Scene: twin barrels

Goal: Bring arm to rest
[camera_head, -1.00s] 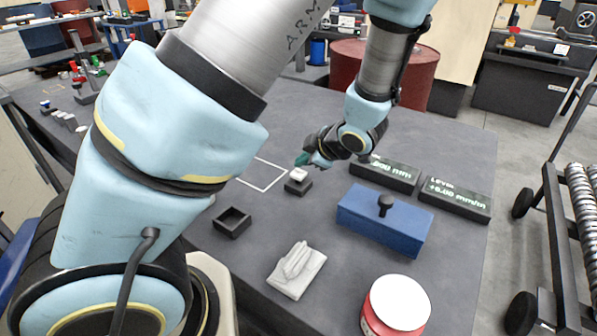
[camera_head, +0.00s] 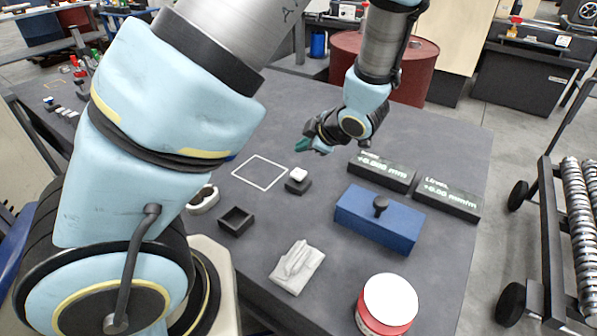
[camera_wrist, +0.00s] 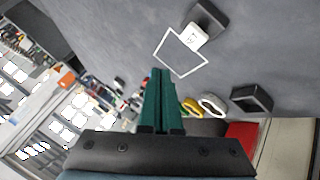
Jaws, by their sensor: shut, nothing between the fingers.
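My gripper (camera_head: 303,146) hangs above the grey table (camera_head: 300,105) in the head view, at the end of my pale blue arm. Its green fingers are together and empty; they also show in the wrist view (camera_wrist: 157,98). A small white block (camera_head: 298,174) sits on a dark block (camera_head: 297,186) just below and left of the gripper, apart from it. The white square outline (camera_head: 259,172) on the table lies left of the gripper and looks empty.
A black open tray (camera_head: 236,221), a folded grey cloth (camera_head: 297,267), a red can with white lid (camera_head: 387,304) and a blue block with black knob (camera_head: 379,219) stand on the table. Two display boxes (camera_head: 382,171) (camera_head: 446,198) lie at right. A red barrel (camera_head: 412,75) stands behind.

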